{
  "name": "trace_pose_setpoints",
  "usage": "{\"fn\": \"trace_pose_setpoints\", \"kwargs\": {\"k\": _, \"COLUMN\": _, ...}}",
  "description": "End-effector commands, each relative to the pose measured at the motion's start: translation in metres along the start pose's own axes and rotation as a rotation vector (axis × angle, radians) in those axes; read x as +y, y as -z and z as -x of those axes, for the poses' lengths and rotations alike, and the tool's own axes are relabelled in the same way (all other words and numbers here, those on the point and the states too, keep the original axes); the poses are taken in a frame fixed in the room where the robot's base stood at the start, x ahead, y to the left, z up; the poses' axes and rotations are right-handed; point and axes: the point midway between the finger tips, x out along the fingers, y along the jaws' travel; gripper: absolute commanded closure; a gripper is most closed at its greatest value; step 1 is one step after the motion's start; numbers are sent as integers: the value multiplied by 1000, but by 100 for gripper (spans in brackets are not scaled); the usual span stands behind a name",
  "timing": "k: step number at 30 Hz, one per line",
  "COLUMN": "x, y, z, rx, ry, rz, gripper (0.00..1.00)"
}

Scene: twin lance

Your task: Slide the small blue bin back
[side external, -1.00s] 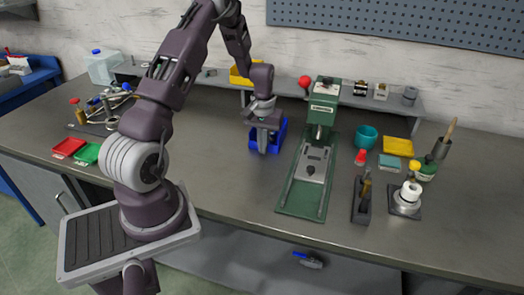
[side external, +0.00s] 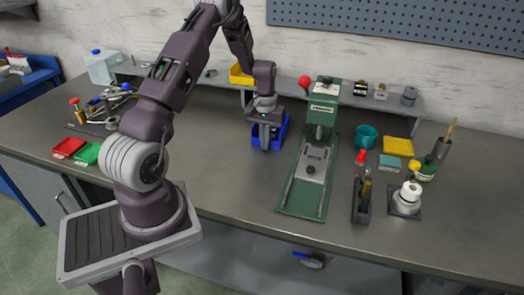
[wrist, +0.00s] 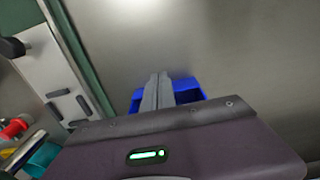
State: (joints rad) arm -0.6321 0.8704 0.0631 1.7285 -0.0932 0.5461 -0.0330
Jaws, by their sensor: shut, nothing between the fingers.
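The small blue bin (side external: 284,130) stands on the grey bench, left of the green press. It also shows in the wrist view (wrist: 187,84), partly hidden behind my fingers and wrist housing. My gripper (side external: 265,148) points down at the bin's near side, with its fingers together and empty. In the wrist view the fingertips (wrist: 158,75) overlap the bin's near edge, with blue showing on both sides. I cannot tell for sure whether they touch the wall.
The green press (side external: 310,165) stands close to the bin's right. A raised shelf (side external: 400,102) runs behind, with a yellow bin (side external: 240,76) on it. The bench left and in front of the bin is clear.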

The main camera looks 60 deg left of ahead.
Motion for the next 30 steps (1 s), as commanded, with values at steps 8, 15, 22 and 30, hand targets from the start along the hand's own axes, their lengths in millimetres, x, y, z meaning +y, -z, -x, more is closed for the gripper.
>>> {"fn": "trace_pose_setpoints", "kwargs": {"k": 8, "x": 0, "y": 14, "z": 0, "rx": 2, "ry": 0, "rz": 0, "gripper": 100}}
{"fn": "trace_pose_setpoints", "kwargs": {"k": 15, "x": 0, "y": 18, "z": 0, "rx": 1, "ry": 0, "rz": 0, "gripper": 100}}
{"fn": "trace_pose_setpoints", "kwargs": {"k": 22, "x": 0, "y": 20, "z": 0, "rx": 1, "ry": 0, "rz": 0, "gripper": 100}}
{"fn": "trace_pose_setpoints", "kwargs": {"k": 30, "x": -1, "y": 33, "z": 0, "rx": 2, "ry": 1, "rz": 1, "gripper": 100}}
